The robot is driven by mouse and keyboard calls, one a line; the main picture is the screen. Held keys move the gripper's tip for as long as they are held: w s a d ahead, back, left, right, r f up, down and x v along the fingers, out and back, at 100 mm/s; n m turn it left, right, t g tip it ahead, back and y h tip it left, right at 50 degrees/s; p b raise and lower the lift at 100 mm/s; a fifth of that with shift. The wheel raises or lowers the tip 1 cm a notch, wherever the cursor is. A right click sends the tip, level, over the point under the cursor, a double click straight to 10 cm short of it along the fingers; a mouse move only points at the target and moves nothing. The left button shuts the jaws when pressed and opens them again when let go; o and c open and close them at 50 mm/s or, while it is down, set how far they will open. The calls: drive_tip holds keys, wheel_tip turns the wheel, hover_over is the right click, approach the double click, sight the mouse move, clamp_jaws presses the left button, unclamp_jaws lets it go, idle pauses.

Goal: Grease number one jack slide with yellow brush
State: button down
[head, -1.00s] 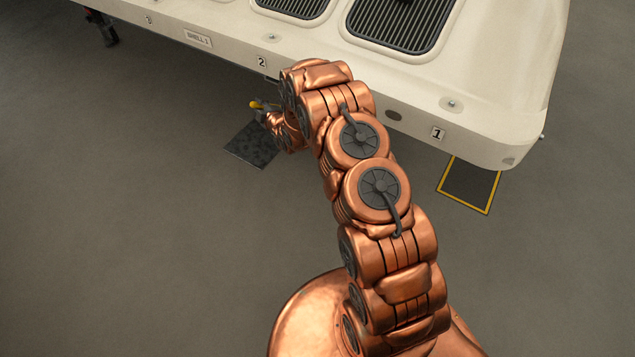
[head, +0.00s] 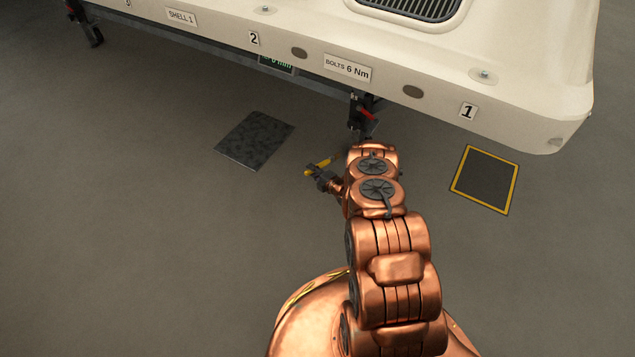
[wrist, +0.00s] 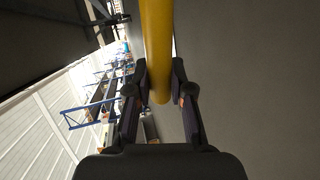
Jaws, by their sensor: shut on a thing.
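My gripper (head: 322,177) is shut on the yellow brush (head: 318,166) beside my arm, low under the shell's near edge. In the wrist view the brush's yellow handle (wrist: 157,45) runs up between the two fingers (wrist: 156,82); its bristles are not visible. A dark jack (head: 356,118) with a red part stands under the shell, just beyond my arm and right of the brush, apart from it. Its lower part is hidden by my arm. The number 1 label (head: 468,111) is on the shell's edge, to the right of this jack. I cannot make out the slide.
The pale shell (head: 420,50) overhangs the area, with a dark rail and a green display (head: 277,63) beneath. Another jack (head: 84,25) stands far left. A dark mat (head: 254,140) and a yellow-edged floor panel (head: 485,180) lie on open floor.

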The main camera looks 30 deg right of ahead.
sight(326, 162)
drive_tip(key=shift+n, duration=0.3)
drive_tip(key=f, duration=0.1)
drive_tip(key=s+f, duration=0.1)
drive_tip(key=d+f, duration=0.1)
drive_tip(key=shift+s+d+f+b, duration=0.1)
drive_tip(key=shift+s+f+b, duration=0.15)
drive_tip(key=shift+s+b, duration=0.15)
drive_tip(key=w+d+r+p, duration=0.1)
drive_tip(key=r, duration=0.2)
drive_tip(key=w+d+r+p, duration=0.1)
drive_tip(key=d+r+p, duration=0.1)
drive_tip(key=r, duration=0.1)
drive_tip(key=w+d+r+p, duration=0.1)
drive_tip(key=d+r+p, duration=0.1)
drive_tip(key=r, duration=0.1)
drive_tip(key=shift+d, duration=0.1)
wheel_tip(326, 162, down, 9)
drive_tip(key=b, duration=0.9)
drive_tip(key=shift+f, duration=0.2)
drive_tip(key=shift+r+p, duration=0.25)
drive_tip(key=shift+p, duration=0.2)
drive_tip(key=shift+f, duration=0.1)
drive_tip(key=c, duration=1.6)
unclamp_jaws()
clamp_jaws()
